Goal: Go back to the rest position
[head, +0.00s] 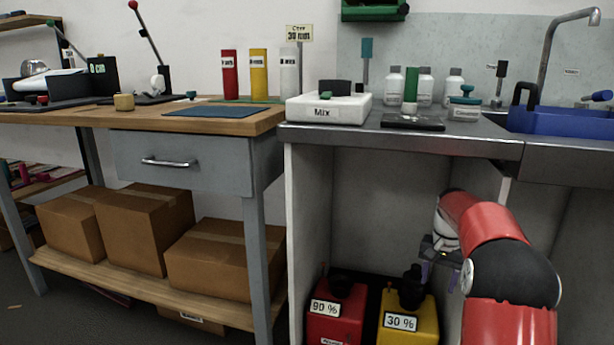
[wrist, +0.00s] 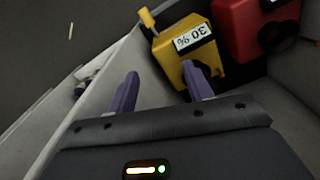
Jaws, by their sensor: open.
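My gripper (wrist: 157,92) is open, with its two purple fingers apart and nothing between them. In the head view my gripper (head: 425,268) is small and partly hidden by my red and black arm, low at the right in front of the open cabinet under the counter. A yellow canister (head: 408,325) labelled "30 %" stands on the cabinet floor, below and left of my gripper. In the wrist view the yellow canister (wrist: 178,48) lies beyond the right finger, which overlaps its lower edge in the picture; contact cannot be told.
A red canister (head: 335,325) labelled "90 %" stands left of the yellow one. The cabinet's side wall (head: 480,180) is close to my arm. The metal counter (head: 440,138) is above, carrying a white "Mix" device (head: 325,110) and bottles. A wooden bench (head: 220,122) stands left.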

